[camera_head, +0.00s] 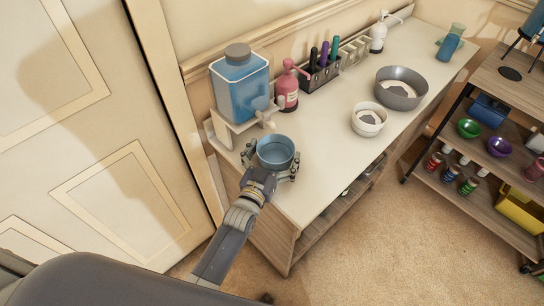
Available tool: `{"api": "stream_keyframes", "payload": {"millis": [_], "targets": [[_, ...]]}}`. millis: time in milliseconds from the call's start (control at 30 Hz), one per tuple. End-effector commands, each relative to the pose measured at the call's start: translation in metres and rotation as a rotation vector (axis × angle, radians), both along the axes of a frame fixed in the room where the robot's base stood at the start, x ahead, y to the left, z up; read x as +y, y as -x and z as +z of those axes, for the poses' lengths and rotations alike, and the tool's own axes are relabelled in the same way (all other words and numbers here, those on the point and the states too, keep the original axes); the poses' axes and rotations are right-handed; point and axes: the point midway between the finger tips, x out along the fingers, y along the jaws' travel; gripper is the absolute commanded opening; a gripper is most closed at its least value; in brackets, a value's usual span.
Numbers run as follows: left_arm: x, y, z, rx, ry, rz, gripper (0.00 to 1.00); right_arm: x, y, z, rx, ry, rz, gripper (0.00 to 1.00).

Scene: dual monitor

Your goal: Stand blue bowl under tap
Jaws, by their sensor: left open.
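The blue bowl (276,150) sits upright at the near left end of the counter, just in front of the drink dispenser (240,88). The dispenser holds blue liquid, and its white tap (267,108) points toward the bowl, a little behind its rim. I cannot tell if the bowl is directly under the spout. My left gripper (270,164) is open, with its fingers at the left and right sides of the bowl. Whether they touch it is unclear. The bowl's underside is hidden. My right gripper is not in view.
A pink pump bottle (288,91) and a black pen holder (321,75) stand along the wall. A white bowl (368,121) and a large grey bowl (400,90) are farther right on the counter (325,150). The counter's front middle is clear. A shelf cart stands at right.

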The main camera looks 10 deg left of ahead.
Motion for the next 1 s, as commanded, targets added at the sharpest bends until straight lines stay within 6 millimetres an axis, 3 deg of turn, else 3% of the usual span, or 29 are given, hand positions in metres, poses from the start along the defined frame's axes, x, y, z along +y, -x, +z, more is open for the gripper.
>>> {"api": "stream_keyframes", "payload": {"millis": [167, 600, 800, 1000], "targets": [[0.003, 0.016, 0.0, 0.002, 0.0, 0.0, 1.0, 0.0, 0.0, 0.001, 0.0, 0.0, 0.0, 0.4], [0.015, 0.098, 0.001, 0.002, 0.0, 0.0, 1.0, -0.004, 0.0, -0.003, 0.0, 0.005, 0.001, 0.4], [0.018, 0.116, 0.002, -0.001, 0.0, 0.0, 1.0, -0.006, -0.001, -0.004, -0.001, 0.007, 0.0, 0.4], [0.018, 0.119, 0.002, 0.0, 0.0, 0.0, 1.0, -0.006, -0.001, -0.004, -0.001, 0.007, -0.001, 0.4]]}}
